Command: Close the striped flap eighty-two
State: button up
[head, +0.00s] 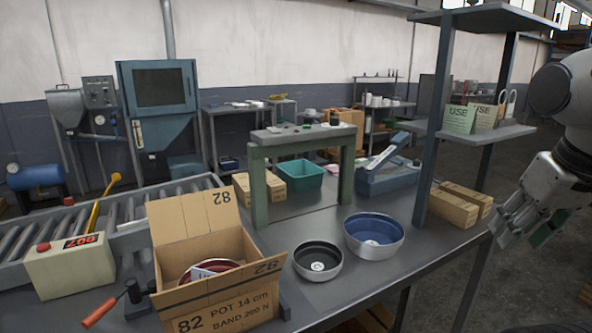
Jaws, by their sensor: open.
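An open cardboard box (228,308) stands at the front left of the bench, marked 82, "POT 14 cm" and "BAND 200 N". Its tall back flap (190,222), marked 82, stands up and leans back. A flap on the front right side (232,283), also marked 82, is folded outward and has dark markings; I cannot tell clearly whether they are stripes. Inside the box is a red-rimmed pot (226,266) with a white piece on it.
A dark pan (318,262) and a blue-lined pan (374,238) stand right of the box. A red-handled lever (104,310) and a counter box (72,270) are at its left. A shelf post (428,140) rises between my gripper and the pans.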

aim_at(171, 302)
jog(key=u, duration=1.25)
jog(key=l, duration=1.1)
